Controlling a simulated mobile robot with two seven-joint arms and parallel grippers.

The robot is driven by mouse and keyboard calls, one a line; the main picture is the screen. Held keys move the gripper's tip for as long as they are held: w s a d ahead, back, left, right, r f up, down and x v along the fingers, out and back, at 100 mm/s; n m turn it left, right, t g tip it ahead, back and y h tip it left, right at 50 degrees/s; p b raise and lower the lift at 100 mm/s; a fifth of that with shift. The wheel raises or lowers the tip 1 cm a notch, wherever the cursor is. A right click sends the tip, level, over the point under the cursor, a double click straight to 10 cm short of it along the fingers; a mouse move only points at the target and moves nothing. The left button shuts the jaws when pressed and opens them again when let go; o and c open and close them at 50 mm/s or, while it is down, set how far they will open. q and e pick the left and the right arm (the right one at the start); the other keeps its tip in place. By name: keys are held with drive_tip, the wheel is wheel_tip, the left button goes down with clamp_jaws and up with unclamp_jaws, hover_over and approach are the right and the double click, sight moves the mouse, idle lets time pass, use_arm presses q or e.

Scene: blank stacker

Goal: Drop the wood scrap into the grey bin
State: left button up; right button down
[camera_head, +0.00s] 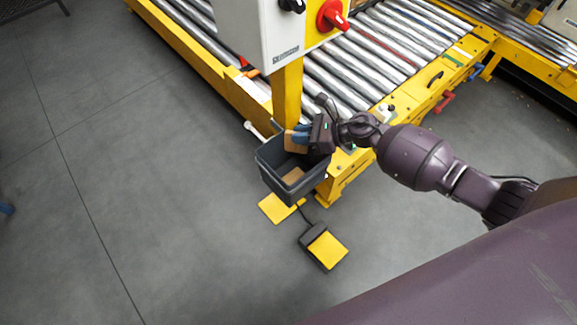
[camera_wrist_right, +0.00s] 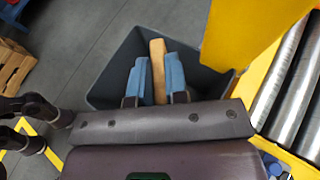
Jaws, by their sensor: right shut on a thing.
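My right gripper (camera_head: 297,139) is over the upper edge of the grey bin (camera_head: 270,176). Its blue fingers are shut on the wood scrap (camera_head: 291,147), a light brown block. In the right wrist view the wood scrap (camera_wrist_right: 158,68) stands between the two blue fingers (camera_wrist_right: 157,80), with the bin (camera_wrist_right: 112,82) around and below it. Another light wooden piece (camera_head: 293,176) lies inside the bin. I cannot make out a left gripper in either view.
A yellow post (camera_head: 287,92) with a control box (camera_head: 262,30) stands right behind the bin. The roller conveyor (camera_head: 350,65) is beyond it. A foot pedal (camera_head: 325,247) lies on the floor in front. A wooden pallet (camera_wrist_right: 12,68) shows in the wrist view.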

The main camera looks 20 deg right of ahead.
drive_tip(key=shift+f, duration=0.4)
drive_tip(key=shift+r, duration=0.1)
drive_tip(key=c, duration=1.1)
unclamp_jaws()
drive_tip(key=shift+o, duration=0.2)
drive_tip(key=shift+d, duration=0.1)
use_arm(q)
drive_tip(key=shift+a+r+p, duration=0.1)
drive_tip(key=shift+p, duration=0.6)
use_arm(e)
drive_tip(key=v, duration=1)
drive_tip(key=shift+s+d, duration=0.25)
